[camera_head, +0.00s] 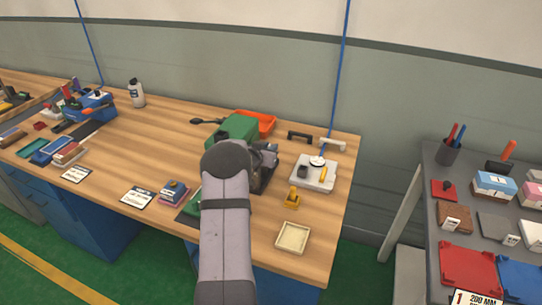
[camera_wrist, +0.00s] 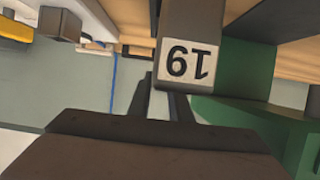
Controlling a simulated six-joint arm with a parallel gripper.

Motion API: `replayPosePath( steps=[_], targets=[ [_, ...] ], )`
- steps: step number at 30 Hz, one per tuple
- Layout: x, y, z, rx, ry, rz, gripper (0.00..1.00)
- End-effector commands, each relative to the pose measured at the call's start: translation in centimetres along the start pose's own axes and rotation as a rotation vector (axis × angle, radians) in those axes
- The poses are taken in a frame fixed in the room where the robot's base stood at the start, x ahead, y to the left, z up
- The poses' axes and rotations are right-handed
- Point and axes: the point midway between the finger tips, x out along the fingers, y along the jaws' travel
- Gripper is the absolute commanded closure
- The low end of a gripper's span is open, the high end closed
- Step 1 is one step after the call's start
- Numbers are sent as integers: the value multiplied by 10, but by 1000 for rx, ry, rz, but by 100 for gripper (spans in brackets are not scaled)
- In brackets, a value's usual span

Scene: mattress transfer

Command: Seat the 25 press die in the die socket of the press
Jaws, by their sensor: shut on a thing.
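In the wrist view a dark block with a white label (camera_wrist: 188,62) reads 19, upside down. My gripper (camera_wrist: 163,84) is shut on this block at the tips of its dark fingers. I read no label 25 in either view. The green press (camera_head: 236,127) stands on the bench behind my arm in the head view, and a green body (camera_wrist: 247,75) shows close beside the block in the wrist view. In the head view my arm hides the gripper, the block and part of the press. I cannot make out the die socket.
An orange tray (camera_head: 266,122) lies behind the press. A pale plate with small parts (camera_head: 314,174), a yellow piece (camera_head: 292,198) and an empty cream tray (camera_head: 293,237) are to its right. A blue-and-red block (camera_head: 174,191) lies left of my arm.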

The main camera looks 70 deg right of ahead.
Motion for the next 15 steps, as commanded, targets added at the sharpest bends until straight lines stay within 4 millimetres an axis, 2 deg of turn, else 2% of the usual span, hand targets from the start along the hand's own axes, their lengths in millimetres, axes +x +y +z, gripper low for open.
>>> replayPosePath(
  steps=[10,15],
  targets=[
    [-1,0,-4,1,5,0,100],
    [-5,0,-15,1,8,0,100]
  ],
)
